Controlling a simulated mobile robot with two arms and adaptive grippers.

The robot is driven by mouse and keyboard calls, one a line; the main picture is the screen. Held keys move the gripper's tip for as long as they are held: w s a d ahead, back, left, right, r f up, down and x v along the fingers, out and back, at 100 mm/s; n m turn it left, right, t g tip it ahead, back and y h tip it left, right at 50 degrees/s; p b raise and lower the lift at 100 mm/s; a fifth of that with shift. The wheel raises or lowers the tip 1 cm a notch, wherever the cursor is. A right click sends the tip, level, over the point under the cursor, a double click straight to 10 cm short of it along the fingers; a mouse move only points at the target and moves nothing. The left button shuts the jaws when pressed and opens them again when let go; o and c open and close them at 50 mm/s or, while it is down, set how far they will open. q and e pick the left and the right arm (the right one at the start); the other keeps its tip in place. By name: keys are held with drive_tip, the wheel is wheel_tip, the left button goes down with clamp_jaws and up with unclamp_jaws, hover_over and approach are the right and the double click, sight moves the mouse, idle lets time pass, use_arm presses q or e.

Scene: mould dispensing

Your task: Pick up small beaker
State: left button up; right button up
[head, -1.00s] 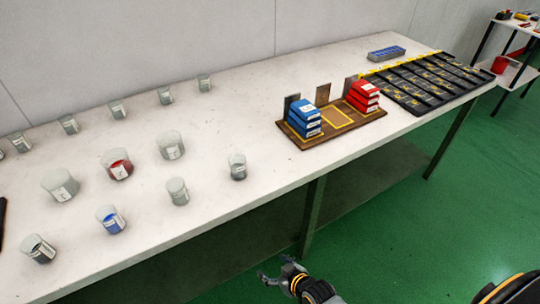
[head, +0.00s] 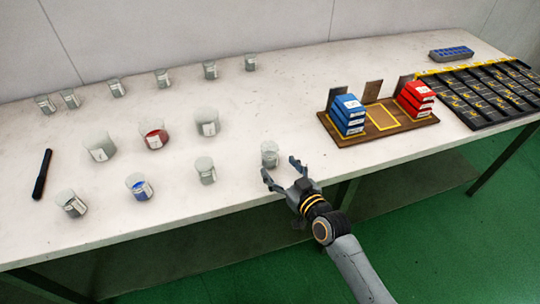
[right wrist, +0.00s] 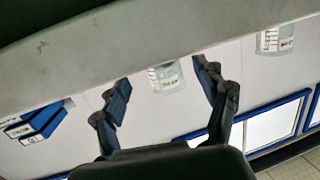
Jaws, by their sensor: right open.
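A small clear beaker (head: 269,154) with a label stands upright near the table's front edge, at the right end of the front row in the head view. My right gripper (head: 280,170) is open, just in front of that beaker and to its right, with its fingers toward it. In the right wrist view the small beaker (right wrist: 166,78) shows ahead of the open fingers (right wrist: 162,82), between them in the picture. I cannot tell if a finger touches it. My left gripper is not in view.
Other small beakers (head: 205,171) stand to the left, one with blue liquid (head: 140,188). Larger beakers (head: 207,122) stand behind, one with red liquid (head: 155,135). A wooden rack (head: 375,135) with blue and red boxes stands to the right. A black marker (head: 41,174) lies far left.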

sight(274, 162)
drive_tip(key=shift+x, duration=3)
drive_tip(key=shift+s+r, duration=0.1)
drive_tip(key=shift+r, duration=0.05)
drive_tip(key=c, duration=1.3)
